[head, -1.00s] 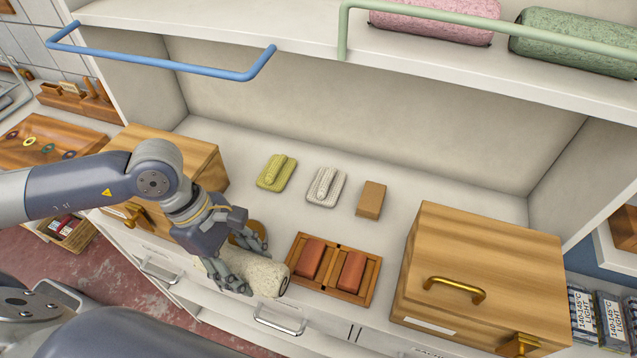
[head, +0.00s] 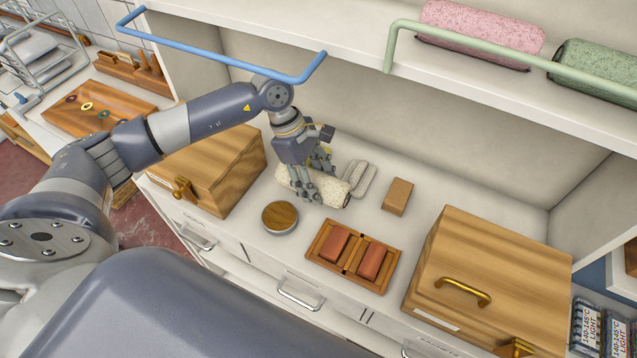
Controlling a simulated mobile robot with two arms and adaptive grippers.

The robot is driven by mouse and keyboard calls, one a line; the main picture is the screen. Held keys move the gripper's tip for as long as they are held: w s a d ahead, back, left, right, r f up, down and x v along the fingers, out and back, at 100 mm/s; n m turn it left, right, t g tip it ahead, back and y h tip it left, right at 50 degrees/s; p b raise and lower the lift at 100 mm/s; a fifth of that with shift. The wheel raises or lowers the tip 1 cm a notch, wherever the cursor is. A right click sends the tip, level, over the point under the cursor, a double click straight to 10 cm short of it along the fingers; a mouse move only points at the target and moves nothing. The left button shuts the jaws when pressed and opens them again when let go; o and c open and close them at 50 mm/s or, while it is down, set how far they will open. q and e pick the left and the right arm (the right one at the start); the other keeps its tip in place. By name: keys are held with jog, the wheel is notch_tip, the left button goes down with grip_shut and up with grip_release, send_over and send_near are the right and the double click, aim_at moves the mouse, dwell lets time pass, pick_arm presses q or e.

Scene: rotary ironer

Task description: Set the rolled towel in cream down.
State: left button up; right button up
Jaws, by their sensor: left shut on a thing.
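The cream rolled towel (head: 332,191) is a speckled, pale roll over the back middle of the white counter (head: 245,252). My left gripper (head: 316,190) is shut on it from above, with fingers on both sides of the roll. The roll lies roughly level, and I cannot tell whether it touches the counter. My right gripper is not in view.
A round wooden-topped tin (head: 280,217), a tray with two red blocks (head: 346,270) and a tan block (head: 397,196) stand nearby. Wooden boxes flank the counter, left (head: 216,162) and right (head: 500,270). Pink (head: 478,34) and green (head: 600,72) rolls lie on the shelf above, behind rails.

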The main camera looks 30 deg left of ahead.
aim_at(318, 189)
pick_arm(q)
jog(key=shift+w, duration=0.35)
jog(key=shift+f+p, duration=0.35)
jog(key=shift+p, duration=0.05)
notch_tip(318, 189, down, 2)
jog(key=shift+s+f+p, duration=0.1)
jog(key=shift+p, duration=0.55)
jog(key=shift+f, duration=0.45)
jog(key=o, duration=0.6)
jog(key=shift+b, duration=0.3)
jog(key=o, duration=0.5)
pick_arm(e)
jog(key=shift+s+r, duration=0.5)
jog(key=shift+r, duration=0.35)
